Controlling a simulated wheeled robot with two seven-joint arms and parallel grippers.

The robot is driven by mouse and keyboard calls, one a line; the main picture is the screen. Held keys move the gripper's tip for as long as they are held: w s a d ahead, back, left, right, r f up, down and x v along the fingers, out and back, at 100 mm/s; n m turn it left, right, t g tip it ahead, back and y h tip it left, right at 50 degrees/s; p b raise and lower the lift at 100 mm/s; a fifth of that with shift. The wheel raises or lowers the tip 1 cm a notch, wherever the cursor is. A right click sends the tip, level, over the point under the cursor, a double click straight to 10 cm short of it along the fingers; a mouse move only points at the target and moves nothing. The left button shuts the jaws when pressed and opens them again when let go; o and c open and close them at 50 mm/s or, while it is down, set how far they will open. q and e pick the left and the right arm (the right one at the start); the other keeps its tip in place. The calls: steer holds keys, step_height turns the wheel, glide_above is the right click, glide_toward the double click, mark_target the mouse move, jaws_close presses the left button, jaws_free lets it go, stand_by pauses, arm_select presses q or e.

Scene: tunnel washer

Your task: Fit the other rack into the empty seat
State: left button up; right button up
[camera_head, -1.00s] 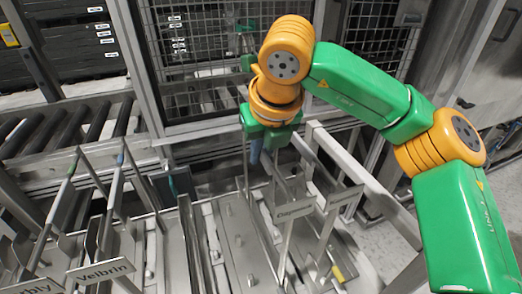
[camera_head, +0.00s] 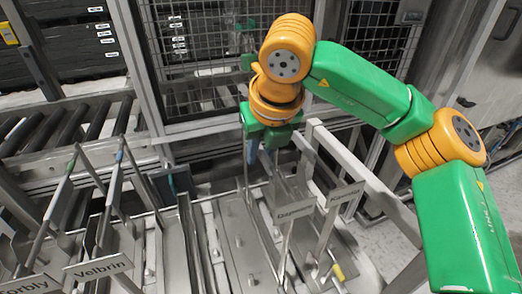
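My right gripper (camera_head: 268,137) points down at the far end of a metal rack with a label that seems to read "Dapso…" (camera_head: 295,212). Its fingers are around or beside a blue grip part (camera_head: 252,150) at the rack's top; the green gripper body hides how they meet it. Racks labelled "Velbrin" (camera_head: 100,268) and "…orbly" (camera_head: 24,286) stand at the left. A bare metal seat plate (camera_head: 235,240) lies between the two groups. My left gripper is out of view.
A roller conveyor (camera_head: 65,125) runs at the left, with black crates (camera_head: 70,45) behind it. A wire mesh guard (camera_head: 205,60) stands at the back. A light metal rail (camera_head: 360,175) borders the right side.

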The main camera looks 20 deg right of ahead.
steer(key=shift+o, duration=0.9)
steer(key=shift+s, duration=0.15)
